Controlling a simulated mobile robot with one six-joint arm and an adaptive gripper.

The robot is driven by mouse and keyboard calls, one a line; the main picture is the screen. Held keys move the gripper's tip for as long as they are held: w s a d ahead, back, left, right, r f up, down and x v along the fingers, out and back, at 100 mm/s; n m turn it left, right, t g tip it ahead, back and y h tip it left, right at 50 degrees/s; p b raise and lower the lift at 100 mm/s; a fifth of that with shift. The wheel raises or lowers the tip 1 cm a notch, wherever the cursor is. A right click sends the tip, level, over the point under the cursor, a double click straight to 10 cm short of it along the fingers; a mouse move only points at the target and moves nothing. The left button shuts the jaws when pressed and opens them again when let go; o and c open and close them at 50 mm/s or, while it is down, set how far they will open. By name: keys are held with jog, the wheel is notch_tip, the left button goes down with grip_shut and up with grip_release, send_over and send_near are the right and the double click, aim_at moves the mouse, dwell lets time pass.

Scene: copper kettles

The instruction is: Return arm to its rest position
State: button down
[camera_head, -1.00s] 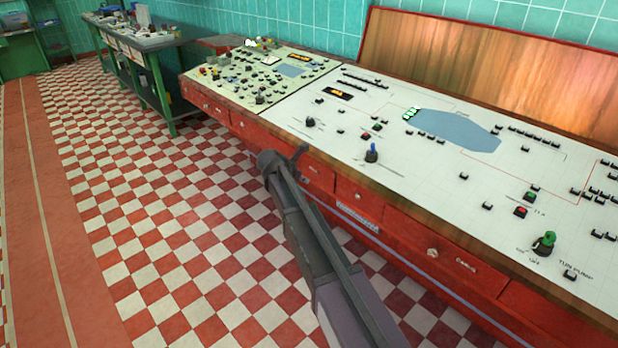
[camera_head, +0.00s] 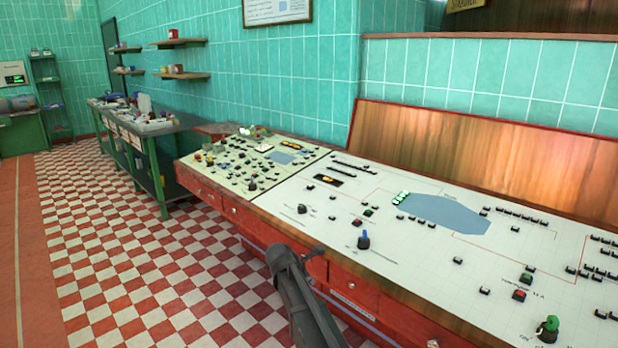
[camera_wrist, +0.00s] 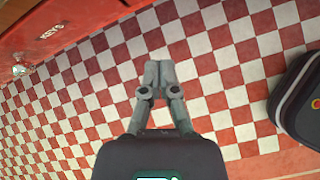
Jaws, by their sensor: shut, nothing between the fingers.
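My arm shows in the head view, rising from the bottom edge in front of the red console. The fingers of my gripper cannot be made out clearly there. In the wrist view my gripper (camera_wrist: 159,68) points down over the red and white checkered floor. Its two grey fingers are together, with nothing between them.
The control console (camera_head: 330,225) with buttons and knobs runs along the right. A green workbench (camera_head: 150,150) with clutter stands behind it. Wall shelves (camera_head: 180,43) hang at the back. The checkered floor (camera_head: 110,250) at the left is open.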

jog(key=s+d+f+m+g+y, duration=0.1)
jog(key=s+d+m+g+y, duration=0.1)
jog(key=s+d+m, duration=0.55)
jog(key=s+d+f+m+g+y, duration=0.15)
jog(key=s+d+m, duration=0.25)
jog(key=s+m, duration=0.55)
jog(key=s+d+f+m+g+y, duration=0.2)
jog(key=s+d+m, duration=0.4)
jog(key=s, duration=0.5)
notch_tip(320, 180, up, 16)
jog(key=p, duration=1.5)
jog(key=shift+w+a, duration=0.35)
jog(key=shift+f+t, duration=0.1)
jog(key=shift+t, duration=0.15)
